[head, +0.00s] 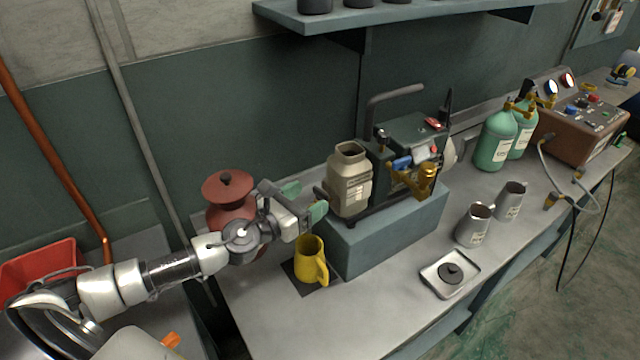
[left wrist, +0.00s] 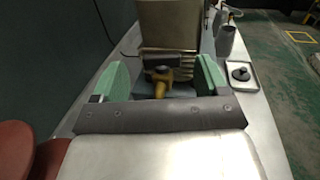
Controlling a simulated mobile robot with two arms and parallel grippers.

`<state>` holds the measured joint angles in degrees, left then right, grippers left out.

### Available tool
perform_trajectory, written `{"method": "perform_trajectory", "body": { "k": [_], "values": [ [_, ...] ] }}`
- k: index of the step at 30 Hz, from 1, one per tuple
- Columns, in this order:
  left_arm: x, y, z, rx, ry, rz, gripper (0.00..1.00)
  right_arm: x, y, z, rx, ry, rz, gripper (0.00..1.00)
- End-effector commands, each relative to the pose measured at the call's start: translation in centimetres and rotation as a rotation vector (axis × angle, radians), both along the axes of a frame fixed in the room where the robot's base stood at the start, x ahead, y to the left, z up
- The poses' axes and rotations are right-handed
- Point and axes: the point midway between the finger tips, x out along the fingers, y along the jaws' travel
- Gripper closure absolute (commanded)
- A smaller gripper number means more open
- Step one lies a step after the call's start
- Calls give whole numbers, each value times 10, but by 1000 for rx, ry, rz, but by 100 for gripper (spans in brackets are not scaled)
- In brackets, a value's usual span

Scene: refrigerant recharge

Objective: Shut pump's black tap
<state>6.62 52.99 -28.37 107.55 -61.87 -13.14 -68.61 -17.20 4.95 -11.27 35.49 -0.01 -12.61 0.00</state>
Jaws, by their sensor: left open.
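The pump (head: 412,133) stands on a blue-grey block (head: 385,235), with a beige labelled tank (head: 349,185) at its left end. In the left wrist view, a brass tap with a dark handle (left wrist: 161,73) shows at the pump's near end, below the tank. My left gripper (head: 305,201) is open, beside that end of the pump. In the left wrist view the tap appears between its green-padded fingers (left wrist: 163,78); I cannot tell how near they are. In the head view the gripper mostly hides the tap. My right gripper is not in view.
A yellow mug (head: 311,262) stands on a dark mat just below my left gripper. A red lidded pot (head: 229,190) stands behind my left arm. Grey jugs (head: 474,226), a tray with a black piece (head: 436,282) and green cylinders (head: 493,142) are to the right.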

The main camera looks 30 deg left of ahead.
Motion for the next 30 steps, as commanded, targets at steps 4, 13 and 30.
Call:
{"method": "perform_trajectory", "body": {
  "k": [4, 13, 30],
  "values": [
    [22, -8, 3, -3, -1, 0, 26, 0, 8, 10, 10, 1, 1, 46],
    [40, -14, 0, 1, 0, -1, 26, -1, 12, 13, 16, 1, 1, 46],
    [40, -14, 0, 0, 1, -1, 75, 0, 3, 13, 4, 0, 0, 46]
  ]
}}
